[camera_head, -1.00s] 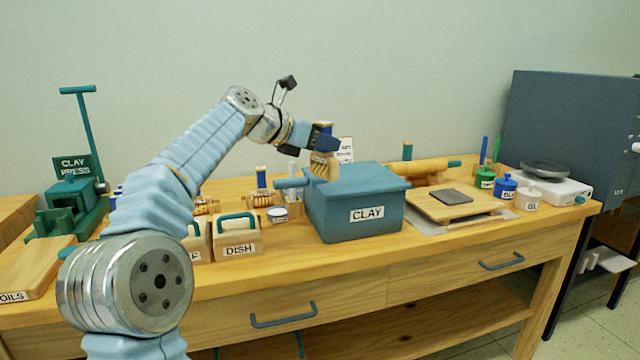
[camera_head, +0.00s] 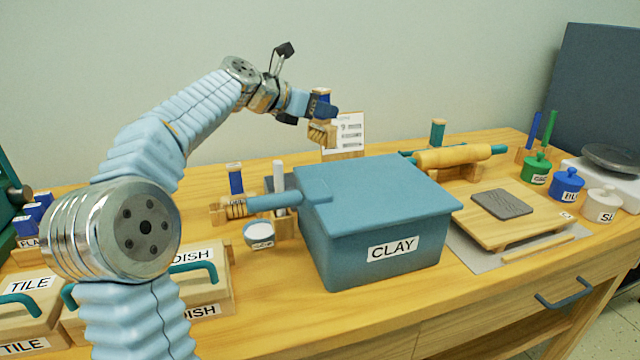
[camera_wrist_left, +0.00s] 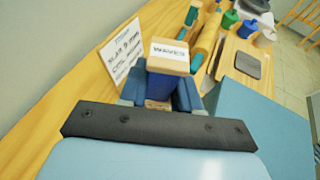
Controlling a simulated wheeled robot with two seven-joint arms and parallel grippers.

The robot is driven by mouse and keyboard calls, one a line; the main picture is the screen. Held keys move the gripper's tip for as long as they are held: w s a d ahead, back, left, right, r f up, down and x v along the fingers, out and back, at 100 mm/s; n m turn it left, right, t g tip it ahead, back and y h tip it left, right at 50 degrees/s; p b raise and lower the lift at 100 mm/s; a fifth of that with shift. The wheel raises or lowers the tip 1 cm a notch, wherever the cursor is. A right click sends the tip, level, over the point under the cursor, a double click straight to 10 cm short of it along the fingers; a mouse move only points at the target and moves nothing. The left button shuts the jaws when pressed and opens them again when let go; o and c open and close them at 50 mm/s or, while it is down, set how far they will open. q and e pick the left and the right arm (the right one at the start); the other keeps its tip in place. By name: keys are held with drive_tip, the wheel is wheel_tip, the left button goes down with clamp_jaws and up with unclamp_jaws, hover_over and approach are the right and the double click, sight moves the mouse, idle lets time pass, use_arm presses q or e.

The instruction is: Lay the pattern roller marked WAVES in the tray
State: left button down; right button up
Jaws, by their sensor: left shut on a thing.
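The pattern roller (camera_head: 322,133) has a wooden patterned end below a blue handle with a pale wooden cap. In the left wrist view its cap (camera_wrist_left: 169,55) carries a label that reads WAVES. My left gripper (camera_head: 318,112) is shut on the roller and holds it upright in the air, behind and left of the blue clay bin's lid. In the left wrist view the blue fingers (camera_wrist_left: 160,95) close around the blue handle. I cannot make out a tray for certain. My right gripper is not in view.
The blue CLAY bin (camera_head: 380,215) stands mid-table. A printed card (camera_head: 345,132) stands behind. A board with a grey slab (camera_head: 502,203) and lidded jars (camera_head: 567,184) are right.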

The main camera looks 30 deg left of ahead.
use_arm(q)
drive_tip(key=f, duration=1.2)
drive_tip(key=shift+w+a+f, duration=0.15)
drive_tip(key=shift+a+f, duration=0.05)
drive_tip(key=shift+f, duration=0.15)
